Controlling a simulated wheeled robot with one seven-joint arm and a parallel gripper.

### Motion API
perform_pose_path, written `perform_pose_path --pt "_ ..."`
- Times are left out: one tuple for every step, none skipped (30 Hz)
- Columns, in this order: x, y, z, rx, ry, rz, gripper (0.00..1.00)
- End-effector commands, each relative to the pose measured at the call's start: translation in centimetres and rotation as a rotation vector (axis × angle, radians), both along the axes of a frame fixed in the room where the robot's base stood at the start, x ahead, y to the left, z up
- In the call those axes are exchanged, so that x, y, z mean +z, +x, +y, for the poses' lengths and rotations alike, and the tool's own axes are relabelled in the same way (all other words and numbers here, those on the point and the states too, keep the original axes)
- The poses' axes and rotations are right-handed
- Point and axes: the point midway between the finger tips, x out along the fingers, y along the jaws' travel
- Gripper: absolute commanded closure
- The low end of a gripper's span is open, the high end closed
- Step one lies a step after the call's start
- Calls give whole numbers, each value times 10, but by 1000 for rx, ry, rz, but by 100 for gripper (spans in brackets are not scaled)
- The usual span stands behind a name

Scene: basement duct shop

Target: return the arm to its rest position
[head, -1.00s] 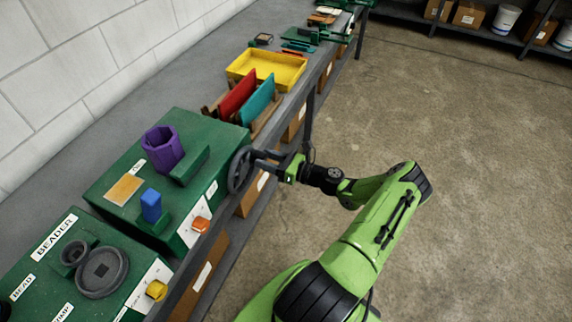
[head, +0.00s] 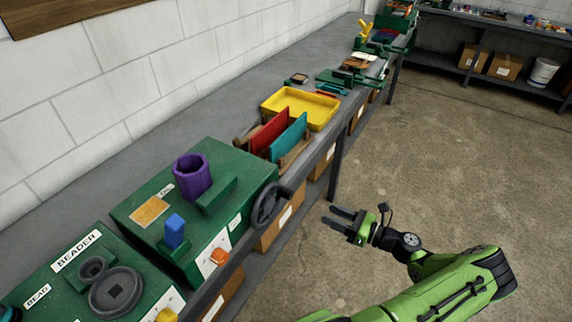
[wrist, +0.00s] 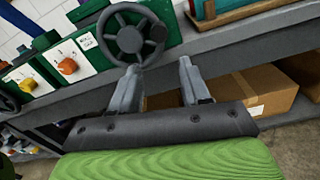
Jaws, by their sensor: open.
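My gripper (head: 343,219) is open and empty in the head view, out over the floor in front of the bench. Its two dark fingers point left toward the bench and stand apart from the handwheel. In the wrist view my gripper (wrist: 163,88) shows both fingers spread, with nothing between them. The dark handwheel (head: 267,205) is on the front right side of a green machine (head: 143,217). The handwheel also shows in the wrist view (wrist: 131,37), beyond the left finger.
The grey bench (head: 75,185) runs along the white wall. On it are a yellow tray (head: 318,117), red (head: 269,132) and teal (head: 288,139) panels in a rack, and a purple part (head: 192,175). Cardboard boxes (head: 284,222) sit below. The concrete floor (head: 420,150) to the right is clear.

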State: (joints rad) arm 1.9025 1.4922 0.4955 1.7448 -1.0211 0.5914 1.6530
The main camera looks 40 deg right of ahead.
Motion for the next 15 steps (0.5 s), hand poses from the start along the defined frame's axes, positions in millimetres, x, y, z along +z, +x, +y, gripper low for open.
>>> perform_pose_path --pt "0 0 0 0 0 0 54" --pt "0 0 0 0 0 0 54" --pt "0 0 0 0 0 0 54" --pt "0 0 0 0 0 0 54" --pt "0 0 0 0 0 0 54" --pt "1 1 1 7 -6 3 54" --pt "2 3 4 21 -20 11 54" --pt "3 7 8 47 -45 22 54" --pt "6 14 17 100 -98 49 54" --pt "10 20 26 154 -151 71 54" --pt "14 27 37 218 -217 97 54" --pt "19 35 53 314 -317 132 54" --pt "24 40 66 388 -396 154 54" --pt "28 44 78 464 -476 174 54" --pt "35 49 93 559 -582 193 54"
